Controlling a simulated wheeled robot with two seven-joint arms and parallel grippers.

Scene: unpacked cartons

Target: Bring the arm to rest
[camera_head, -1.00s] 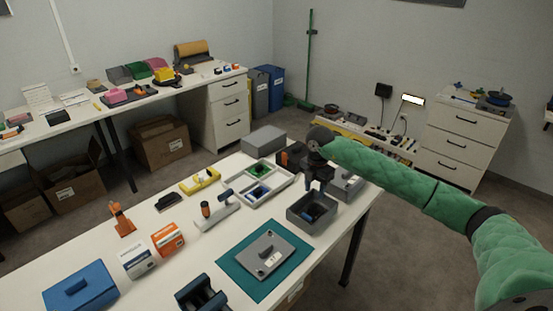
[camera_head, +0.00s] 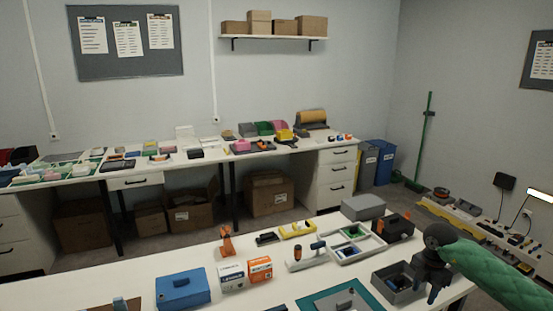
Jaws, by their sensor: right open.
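My right arm, in a green quilted sleeve, comes in from the lower right. Its dark right gripper (camera_head: 434,290) points down over the right end of the white table (camera_head: 130,270). It is open, with nothing seen between its fingers. It hangs at the right side of a dark grey bin (camera_head: 380,285) that holds small dark and blue items, and partly covers it. I cannot tell whether it touches the bin. My left gripper is not in view.
A teal mat (camera_head: 312,305), a blue box (camera_head: 182,289), small cartons (camera_head: 260,268), a white tray (camera_head: 341,258) and a grey box (camera_head: 362,207) stand on the table. A cluttered bench (camera_head: 215,157) runs along the back wall. Floor shows between them.

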